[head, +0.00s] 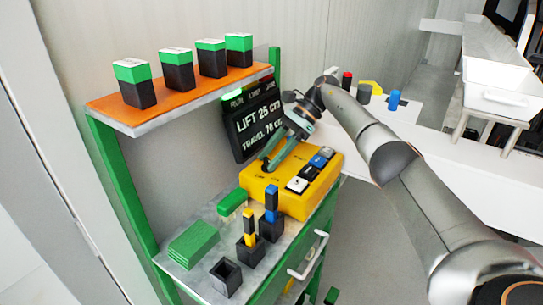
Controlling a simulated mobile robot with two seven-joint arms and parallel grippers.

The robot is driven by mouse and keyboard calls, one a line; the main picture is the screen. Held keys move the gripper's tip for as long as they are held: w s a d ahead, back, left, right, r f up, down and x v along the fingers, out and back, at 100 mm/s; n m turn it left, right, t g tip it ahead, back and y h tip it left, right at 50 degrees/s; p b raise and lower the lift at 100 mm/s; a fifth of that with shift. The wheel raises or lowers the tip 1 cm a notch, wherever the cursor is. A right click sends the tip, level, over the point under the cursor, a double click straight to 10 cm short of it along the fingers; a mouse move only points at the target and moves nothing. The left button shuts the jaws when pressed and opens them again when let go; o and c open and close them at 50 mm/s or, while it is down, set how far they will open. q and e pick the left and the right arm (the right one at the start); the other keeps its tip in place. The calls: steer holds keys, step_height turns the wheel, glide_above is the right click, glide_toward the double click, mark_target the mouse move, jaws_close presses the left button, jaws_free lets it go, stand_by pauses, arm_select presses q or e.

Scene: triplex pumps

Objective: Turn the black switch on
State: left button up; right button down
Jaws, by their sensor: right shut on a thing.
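The yellow control box (262,190) stands on the grey bench top of the green-framed station. A row of white, black and blue blocks (308,173) lies along its right side. My right gripper (267,164) comes down from the upper right onto the back left of the box top. Its teal fingers are close together and shut on a small part there, which looks to be the black switch. The fingers hide most of this part, and I cannot tell its position. My left gripper is not in view.
A dark display (254,127) hangs behind the box. Green-topped black blocks (178,70) stand on the orange shelf (180,92). Green pads (193,244) and black holders (226,276) occupy the bench front. A white table (425,120) with small cylinders is at the right.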

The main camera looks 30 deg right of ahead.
steer(key=c, duration=0.8)
jaws_free()
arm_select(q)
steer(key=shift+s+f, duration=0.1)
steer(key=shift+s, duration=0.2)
arm_select(e)
steer(key=o, duration=0.5)
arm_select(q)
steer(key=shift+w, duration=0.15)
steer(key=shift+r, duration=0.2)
arm_select(e)
steer(key=shift+s+m+t, duration=0.1)
steer(key=shift+m+t, duration=0.3)
